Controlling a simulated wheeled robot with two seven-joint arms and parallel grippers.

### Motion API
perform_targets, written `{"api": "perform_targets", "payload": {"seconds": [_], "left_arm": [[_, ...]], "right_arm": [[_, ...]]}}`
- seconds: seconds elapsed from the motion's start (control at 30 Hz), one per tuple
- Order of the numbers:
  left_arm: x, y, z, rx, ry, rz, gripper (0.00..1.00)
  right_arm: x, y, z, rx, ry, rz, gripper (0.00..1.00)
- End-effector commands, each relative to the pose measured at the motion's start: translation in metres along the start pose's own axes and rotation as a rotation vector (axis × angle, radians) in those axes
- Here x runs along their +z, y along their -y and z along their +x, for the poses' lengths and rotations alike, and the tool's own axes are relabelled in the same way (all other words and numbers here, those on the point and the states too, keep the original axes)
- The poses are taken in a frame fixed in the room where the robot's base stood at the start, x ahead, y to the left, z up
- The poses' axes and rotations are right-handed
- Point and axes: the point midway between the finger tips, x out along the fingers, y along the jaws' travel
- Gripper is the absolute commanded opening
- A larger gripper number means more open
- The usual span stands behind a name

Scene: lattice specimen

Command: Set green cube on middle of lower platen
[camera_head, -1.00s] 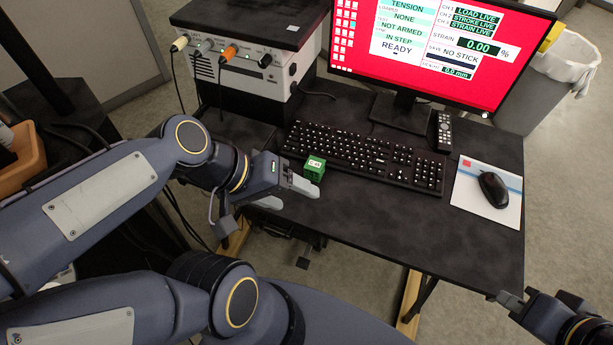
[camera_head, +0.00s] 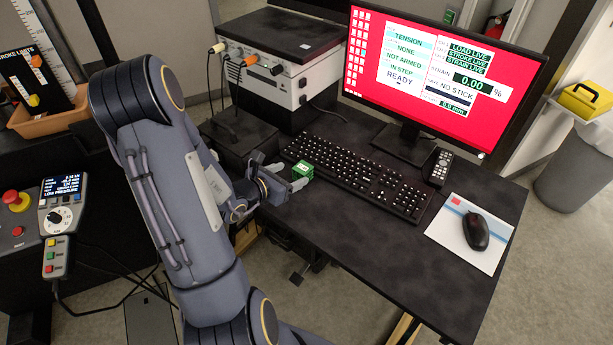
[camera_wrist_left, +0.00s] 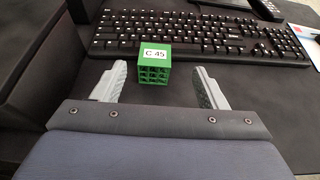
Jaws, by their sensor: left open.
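The green cube (camera_head: 302,170) is a lattice block resting on the dark desk in front of the keyboard. In the left wrist view the cube (camera_wrist_left: 154,63) shows a white label reading "C 45" on top. My left gripper (camera_head: 287,180) is just left of the cube in the head view. In the left wrist view the left gripper (camera_wrist_left: 157,88) is open, and the cube stands just beyond its fingertips, lined up between them. The fingers do not grip it. The lower platen is not identifiable in these frames. My right gripper is out of view.
The keyboard (camera_head: 355,178) lies right behind the cube. A monitor (camera_head: 440,75), a remote (camera_head: 438,167) and a mouse (camera_head: 475,230) on a pad stand further right. A control box (camera_head: 262,75) is behind. A pendant (camera_head: 60,215) and red button (camera_head: 12,197) are left. The desk's front is clear.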

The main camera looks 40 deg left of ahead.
Motion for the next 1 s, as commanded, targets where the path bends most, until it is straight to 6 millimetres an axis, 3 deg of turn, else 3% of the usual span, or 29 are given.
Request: {"api": "perform_targets", "payload": {"seconds": [0.4, 0.73, 1.0], "left_arm": [[-0.007, -0.006, 0.055, -0.006, 0.001, 0.002, 0.66], [-0.007, -0.006, 0.063, -0.004, 0.001, 0.003, 0.66], [-0.007, -0.006, 0.063, -0.004, 0.001, 0.003, 0.32]], "right_arm": [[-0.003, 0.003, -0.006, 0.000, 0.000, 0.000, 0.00], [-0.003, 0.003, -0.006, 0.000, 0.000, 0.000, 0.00], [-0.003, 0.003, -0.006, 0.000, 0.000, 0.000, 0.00]]}}
